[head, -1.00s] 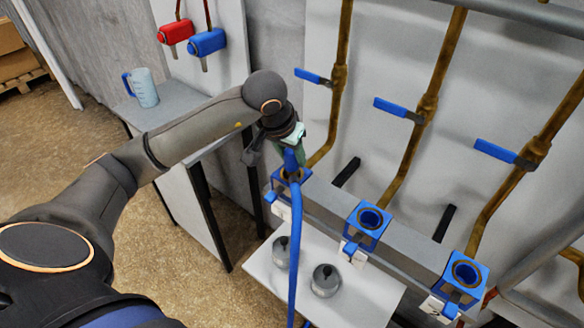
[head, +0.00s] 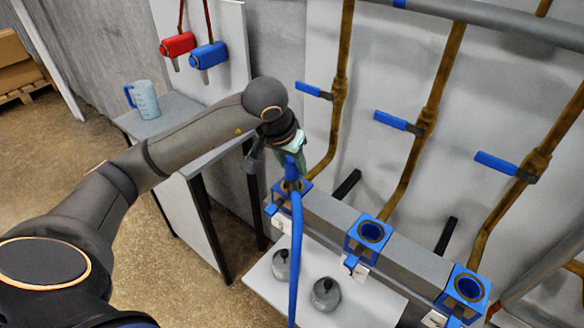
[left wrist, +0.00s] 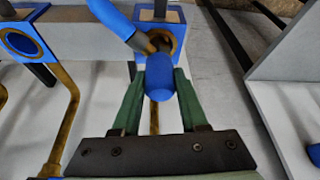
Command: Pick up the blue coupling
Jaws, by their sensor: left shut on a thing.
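The blue coupling (head: 291,169) stands upright at the leftmost blue socket (head: 305,186), with a blue hose (head: 296,245) hanging from it. My left gripper (head: 292,150) is above that socket with its green fingers shut on the coupling. In the left wrist view the coupling (left wrist: 160,80) sits between the two fingers (left wrist: 158,98), and its far end is in front of the socket's brass ring (left wrist: 172,40). I cannot tell whether it is still inside the ring. My right gripper is not in view.
Two more blue sockets (head: 370,230) (head: 467,287) stand along the grey rail. Grey weights (head: 326,293) sit on the white shelf (head: 365,300) below. Brass pipes with blue valve handles (head: 398,122) rise behind. A jug (head: 144,98) stands on the side table at the left.

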